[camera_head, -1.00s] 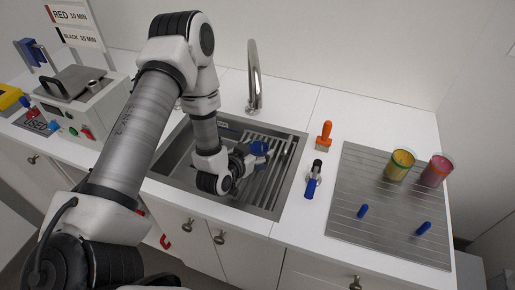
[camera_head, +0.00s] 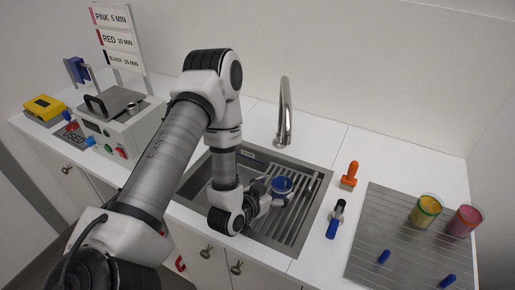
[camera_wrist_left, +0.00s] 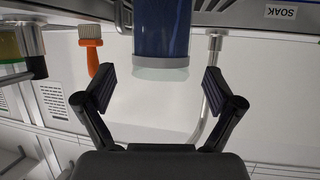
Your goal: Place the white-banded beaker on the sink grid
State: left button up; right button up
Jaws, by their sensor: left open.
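The blue beaker (camera_head: 281,187) stands on the slatted sink grid (camera_head: 300,215) in the sink. In the left wrist view, where the scene is upside down, the beaker (camera_wrist_left: 162,30) is dark blue with a pale clear rim. My left gripper (camera_head: 266,192) is low over the sink, just left of the beaker. In the wrist view my left gripper (camera_wrist_left: 160,84) is open, its fingers spread wider than the beaker and not touching it. My right gripper is not in view.
The tap (camera_head: 285,112) rises behind the sink. An orange-handled brush (camera_head: 350,175) and a blue-handled tool (camera_head: 335,220) lie right of it. A ribbed tray (camera_head: 395,235) holds yellow (camera_head: 425,211) and pink (camera_head: 465,221) glasses. A white heater box (camera_head: 125,125) stands left.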

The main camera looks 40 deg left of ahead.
pick_arm(q)
jog(key=s, duration=0.8)
jog(key=shift+s+p, duration=0.15)
jog(key=shift+p, duration=0.25)
jog(key=shift+s+d+r+p, duration=0.1)
jog(key=shift+s+d+p, duration=0.05)
jog(key=shift+s+p, duration=0.85)
jog(key=shift+s, duration=0.45)
